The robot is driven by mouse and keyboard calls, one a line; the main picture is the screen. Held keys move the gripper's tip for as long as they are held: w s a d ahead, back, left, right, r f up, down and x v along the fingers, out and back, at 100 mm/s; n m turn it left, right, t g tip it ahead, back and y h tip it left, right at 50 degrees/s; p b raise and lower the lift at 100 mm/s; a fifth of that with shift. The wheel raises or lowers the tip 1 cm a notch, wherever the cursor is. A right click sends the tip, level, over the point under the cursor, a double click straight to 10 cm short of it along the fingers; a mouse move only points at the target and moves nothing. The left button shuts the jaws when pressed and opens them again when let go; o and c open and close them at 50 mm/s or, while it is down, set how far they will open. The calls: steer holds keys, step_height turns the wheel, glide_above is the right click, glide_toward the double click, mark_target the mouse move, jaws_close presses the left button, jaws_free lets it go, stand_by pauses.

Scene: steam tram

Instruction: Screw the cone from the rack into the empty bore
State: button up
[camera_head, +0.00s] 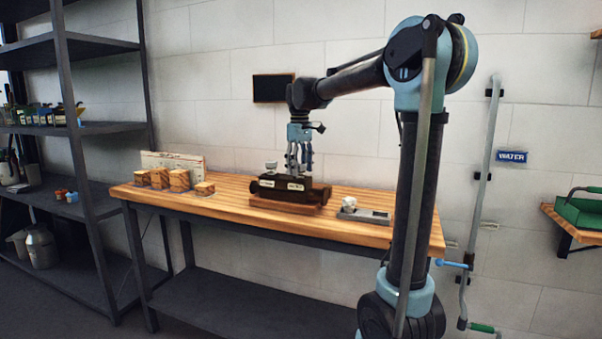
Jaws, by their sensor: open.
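A dark block with pale labels (267,190) sits on a wooden base on the bench. A pale, light-topped piece (271,168) stands at the block's left end. A small grey rack (373,215) lies on the bench to the right of the block. A whitish rounded piece (349,203), perhaps the cone, sits at the rack's left end. My gripper (299,170) points down over the right part of the block, its fingers open. Whether the fingertips touch the block, and whether anything stands between them, I cannot tell. The empty bore cannot be made out.
The wooden bench (235,208) carries several wooden blocks (160,178) at its left end, before a pale board (172,160). Dark shelving (75,140) stands at left. A pipe with a blue-handled valve (453,264) runs at right. The bench between blocks and dark block is clear.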

steer(key=shift+f, duration=0.7)
jaws_close()
steer(key=shift+m, duration=2.1)
steer(key=shift+m, duration=2)
